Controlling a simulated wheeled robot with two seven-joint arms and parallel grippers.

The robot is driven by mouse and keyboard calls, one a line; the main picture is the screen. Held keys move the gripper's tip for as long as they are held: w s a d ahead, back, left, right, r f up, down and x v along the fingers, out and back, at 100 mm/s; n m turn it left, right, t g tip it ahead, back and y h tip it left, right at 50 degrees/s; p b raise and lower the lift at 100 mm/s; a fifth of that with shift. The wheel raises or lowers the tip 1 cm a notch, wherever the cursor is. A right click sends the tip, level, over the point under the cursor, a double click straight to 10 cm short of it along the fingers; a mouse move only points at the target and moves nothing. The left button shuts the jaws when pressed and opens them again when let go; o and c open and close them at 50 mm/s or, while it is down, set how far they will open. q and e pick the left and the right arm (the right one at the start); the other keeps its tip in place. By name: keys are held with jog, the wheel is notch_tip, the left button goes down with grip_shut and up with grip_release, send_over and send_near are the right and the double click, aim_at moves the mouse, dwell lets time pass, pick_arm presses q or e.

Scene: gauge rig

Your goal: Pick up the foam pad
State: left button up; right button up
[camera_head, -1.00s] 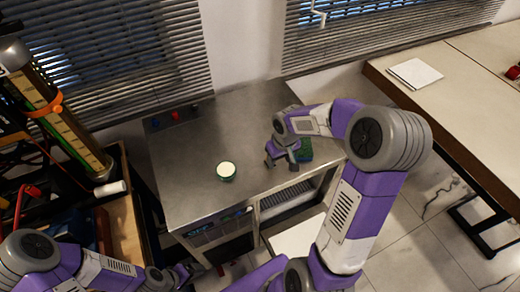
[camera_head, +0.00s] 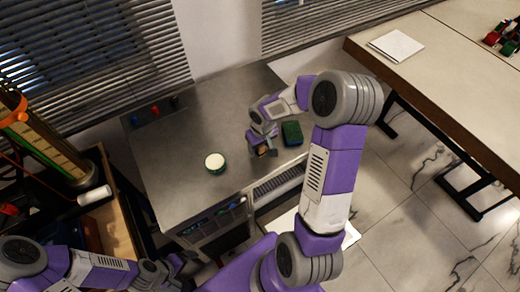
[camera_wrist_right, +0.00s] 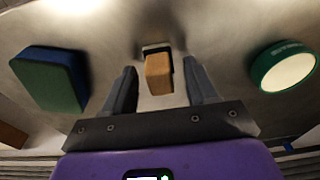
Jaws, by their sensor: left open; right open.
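A tan-orange block (camera_wrist_right: 158,74) stands between the spread fingers of my right gripper (camera_wrist_right: 160,78) in the right wrist view, with gaps on both sides. A dark and white part shows behind the block. A green and dark blue pad (camera_wrist_right: 50,78) lies to the left there. In the head view this pad (camera_head: 291,133) is on the steel worktop, just right of my right gripper (camera_head: 262,147). I cannot tell for sure which of the two is the foam pad. My left gripper (camera_head: 172,272) is low at the left, away from the worktop objects.
A round green tin with a pale top (camera_head: 215,162) stands on the steel worktop (camera_head: 185,135), left of my right gripper. Small knobs (camera_head: 155,110) sit at its back left corner. A wooden-edged table (camera_head: 450,75) with a white paper stack (camera_head: 396,46) is at the right.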

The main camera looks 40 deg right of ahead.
grip_shut()
notch_tip(320, 180, up, 10)
jog(key=shift+r+p, duration=0.1)
jog(key=shift+p, duration=1.05)
jog(key=c, duration=0.5)
grip_release()
jog(key=shift+c, duration=0.2)
jog(key=c, duration=0.4)
